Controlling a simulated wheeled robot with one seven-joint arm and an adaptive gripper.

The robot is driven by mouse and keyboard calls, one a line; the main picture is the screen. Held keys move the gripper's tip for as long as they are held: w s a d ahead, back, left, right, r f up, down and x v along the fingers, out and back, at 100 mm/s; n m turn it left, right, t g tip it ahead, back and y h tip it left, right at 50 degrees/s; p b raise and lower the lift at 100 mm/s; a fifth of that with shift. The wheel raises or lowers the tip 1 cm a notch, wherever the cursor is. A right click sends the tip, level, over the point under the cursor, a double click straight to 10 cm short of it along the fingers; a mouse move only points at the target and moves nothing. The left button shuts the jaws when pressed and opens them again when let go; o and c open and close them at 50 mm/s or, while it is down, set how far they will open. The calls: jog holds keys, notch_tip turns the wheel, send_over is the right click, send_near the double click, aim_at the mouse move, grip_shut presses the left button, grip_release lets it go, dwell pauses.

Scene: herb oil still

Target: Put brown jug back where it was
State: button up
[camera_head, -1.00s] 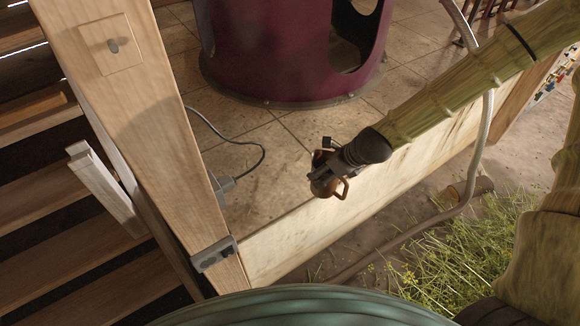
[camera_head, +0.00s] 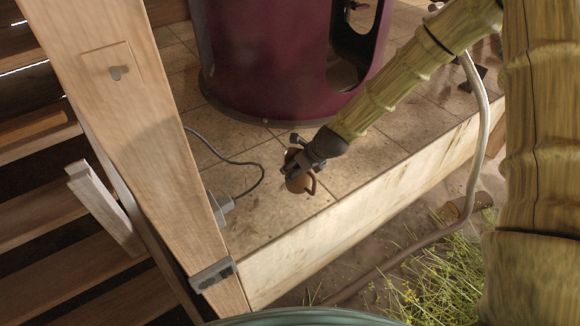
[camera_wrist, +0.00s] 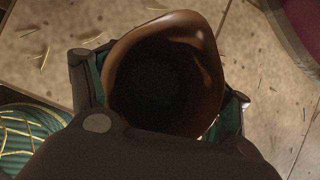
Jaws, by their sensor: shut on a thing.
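The brown jug (camera_head: 301,184) is held in my gripper (camera_head: 298,165), over the tiled ledge in front of the purple still. Its handle points to the right in the head view. In the wrist view the brown jug (camera_wrist: 205,60) shows its open mouth with a dark inside, and my gripper (camera_wrist: 165,110) is shut around it, with a finger on each side. The jug looks close to the tiles, but I cannot tell whether its base touches them.
The purple still body (camera_head: 290,60) stands behind the jug. A grey cable and plug (camera_head: 222,203) lie to the left, by a wooden post (camera_head: 150,130). A pale hose (camera_head: 478,130) runs down at right. Bare tiles (camera_head: 400,130) lie right of the jug.

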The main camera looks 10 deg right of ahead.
aim_at(290, 160)
jog(key=w, duration=0.1)
jog(key=w+a, duration=0.2)
jog(key=shift+w+f, duration=0.25)
jog(key=shift+d+f, duration=0.1)
jog(key=shift+f, duration=1.6)
jog(key=o, duration=1.3)
jog(key=shift+f, duration=0.1)
jog(key=shift+p, duration=0.3)
jog(key=v, duration=1.2)
